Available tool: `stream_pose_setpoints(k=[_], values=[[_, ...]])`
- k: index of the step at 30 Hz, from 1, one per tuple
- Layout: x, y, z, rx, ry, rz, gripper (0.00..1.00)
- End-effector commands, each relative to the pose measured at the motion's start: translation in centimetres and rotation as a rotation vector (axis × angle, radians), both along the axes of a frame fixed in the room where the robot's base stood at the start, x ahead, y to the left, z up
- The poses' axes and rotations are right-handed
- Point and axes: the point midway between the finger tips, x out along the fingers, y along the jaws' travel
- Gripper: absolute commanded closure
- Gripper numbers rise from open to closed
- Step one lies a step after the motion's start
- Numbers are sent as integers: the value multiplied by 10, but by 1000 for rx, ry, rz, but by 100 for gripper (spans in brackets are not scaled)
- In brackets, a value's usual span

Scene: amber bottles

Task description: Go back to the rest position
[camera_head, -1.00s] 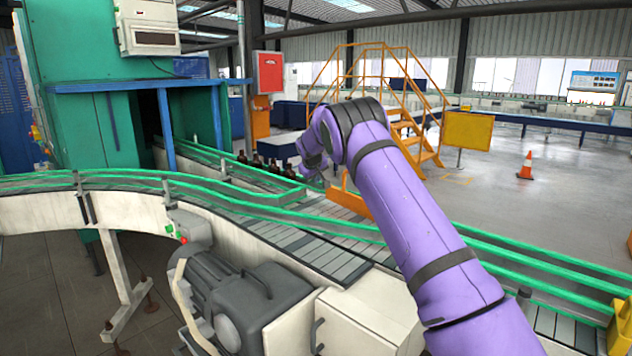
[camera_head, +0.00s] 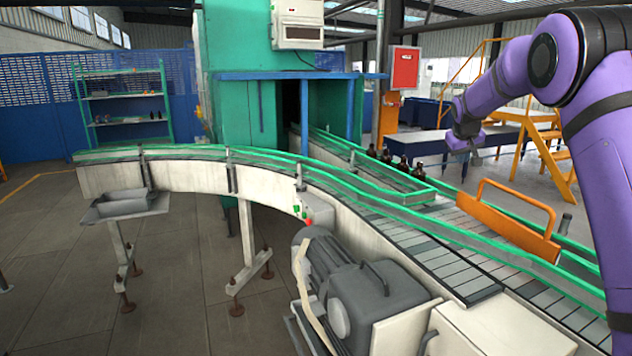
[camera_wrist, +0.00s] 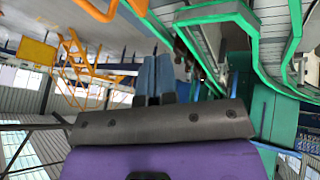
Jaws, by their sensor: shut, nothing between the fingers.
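My gripper shows in the wrist view (camera_wrist: 153,78) as two blue-grey fingers side by side, touching, with nothing between them. In the head view my purple arm rises along the right side and bends over at the top right, with its wrist end hanging above the conveyor's far side; the fingers are too small to make out there. Several dark amber bottles (camera_head: 403,164) stand in a row on the conveyor (camera_head: 425,250), left of the wrist end. The gripper is apart from them.
An orange guard plate (camera_head: 508,222) stands over the conveyor near my arm. A grey motor (camera_head: 355,285) sits under the near side. A green machine housing (camera_head: 240,100) stands behind. A green shelf rack (camera_head: 125,120) is at the back left. Floor at the lower left is open.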

Motion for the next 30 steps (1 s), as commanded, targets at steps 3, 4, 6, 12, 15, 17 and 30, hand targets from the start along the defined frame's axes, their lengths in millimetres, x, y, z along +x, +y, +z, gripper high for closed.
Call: stream_pose_setpoints(k=[3, 4, 6, 12, 15, 17, 30], values=[[-40, 10, 33, 39, -6, -10, 100], [-49, 13, 40, 49, -6, -13, 100], [-73, 19, 54, 71, -5, -18, 100], [-143, 38, 89, 127, -3, -25, 100], [-179, 49, 102, 153, -3, -26, 100], [-202, 55, 108, 168, -1, -28, 100], [-370, 97, 120, 252, 15, -18, 100]])
